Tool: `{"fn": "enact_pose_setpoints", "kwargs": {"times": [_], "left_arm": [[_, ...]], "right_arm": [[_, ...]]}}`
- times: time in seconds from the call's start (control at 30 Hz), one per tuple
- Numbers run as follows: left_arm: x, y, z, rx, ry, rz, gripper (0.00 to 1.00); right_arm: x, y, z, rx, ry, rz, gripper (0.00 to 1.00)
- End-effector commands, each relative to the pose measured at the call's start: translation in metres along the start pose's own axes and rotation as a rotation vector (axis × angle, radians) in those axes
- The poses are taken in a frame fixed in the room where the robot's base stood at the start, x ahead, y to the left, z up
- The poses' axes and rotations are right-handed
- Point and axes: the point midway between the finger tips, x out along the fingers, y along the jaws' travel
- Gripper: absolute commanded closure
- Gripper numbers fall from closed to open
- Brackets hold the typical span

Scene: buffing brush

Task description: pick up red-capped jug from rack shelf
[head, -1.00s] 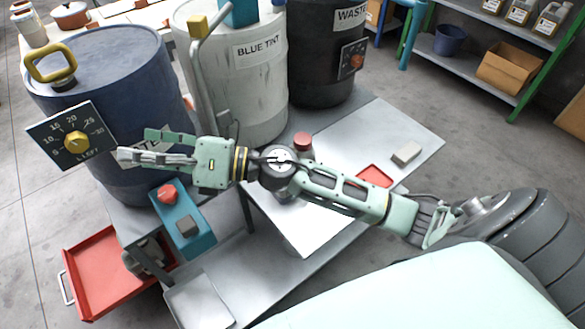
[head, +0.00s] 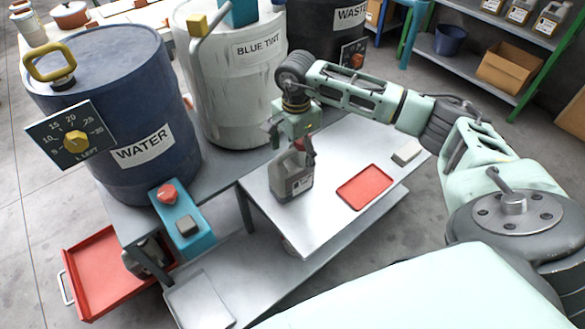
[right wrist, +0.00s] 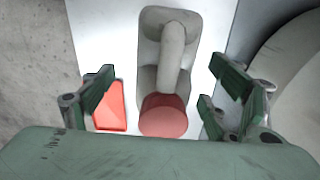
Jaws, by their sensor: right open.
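A grey jug (head: 291,178) with a red cap stands upright on the light metal bench top, in front of the BLUE TINT drum. My right gripper (head: 292,140) is directly above it, pointing down and partly hiding its top. In the right wrist view the red cap (right wrist: 164,116) and grey handle (right wrist: 174,52) of the jug lie between the spread fingers of my right gripper (right wrist: 163,85). The gripper is open and holds nothing. My left gripper is not in view.
The WATER drum (head: 110,110) and the BLUE TINT drum (head: 232,75) stand behind and left. A rack shelf (head: 462,62) with a box and several jugs stands back right.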

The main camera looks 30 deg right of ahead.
Motion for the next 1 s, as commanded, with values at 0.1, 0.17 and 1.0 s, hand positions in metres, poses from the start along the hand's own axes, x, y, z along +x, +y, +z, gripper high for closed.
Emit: {"fn": "enact_pose_setpoints", "kwargs": {"times": [0.1, 0.17, 1.0], "left_arm": [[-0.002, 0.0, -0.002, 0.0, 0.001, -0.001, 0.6], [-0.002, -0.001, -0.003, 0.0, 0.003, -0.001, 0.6], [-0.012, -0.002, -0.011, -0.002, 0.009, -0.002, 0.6]], "right_arm": [[0.01, -0.001, 0.002, 0.0, -0.003, 0.0, 0.2], [0.016, -0.002, 0.003, 0.0, -0.003, 0.001, 0.2], [0.056, -0.006, 0.007, 0.001, -0.005, -0.002, 0.48]]}}
